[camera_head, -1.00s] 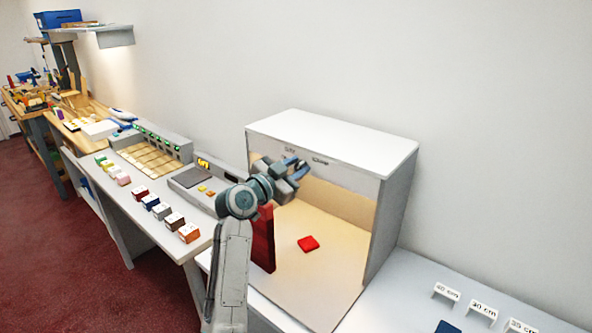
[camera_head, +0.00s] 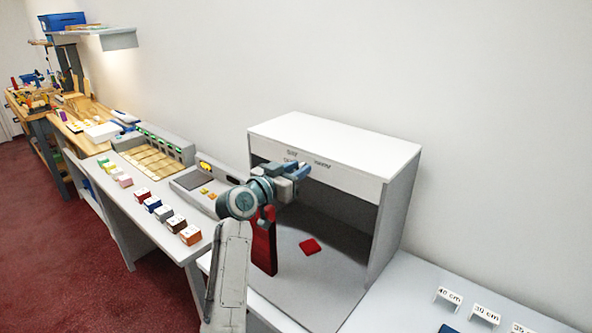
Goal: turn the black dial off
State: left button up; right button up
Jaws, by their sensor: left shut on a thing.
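The white display booth (camera_head: 335,141) stands on the counter, with small dark markings on its front panel (camera_head: 352,180). My left gripper (camera_head: 302,170) is at that panel, just below the markings, and is shut on the black dial. The gripper hides nearly all of the dial, so its pointer cannot be read. The inside of the booth is unlit and grey. My right gripper is not in view.
A red swatch (camera_head: 310,246) lies on the booth floor, and a red upright piece (camera_head: 264,246) stands at its front left. Several coloured blocks line the counter to the left. Small length signs (camera_head: 449,295) stand at the right.

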pick_arm(q)
jog(key=o, duration=1)
jog(key=shift+c, duration=0.2)
jog(key=b+v, duration=0.3)
jog(key=v, duration=0.7)
jog(key=shift+s+a+b, duration=0.2)
jog(key=shift+s+b, duration=0.1)
